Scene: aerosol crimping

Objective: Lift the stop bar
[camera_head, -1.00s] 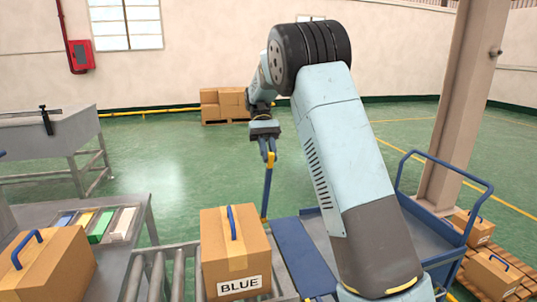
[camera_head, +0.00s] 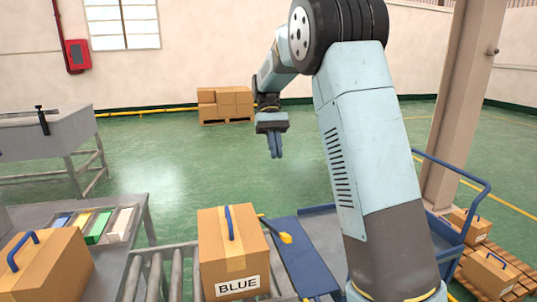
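The stop bar shows low behind the right side of the box marked BLUE (camera_head: 228,255).
The box stands on the roller conveyor (camera_head: 158,276). Another box (camera_head: 48,270) and a tray of coloured cards (camera_head: 95,226) are on the left. A blue cart (camera_head: 455,170) and a pillar (camera_head: 462,110) stand right.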

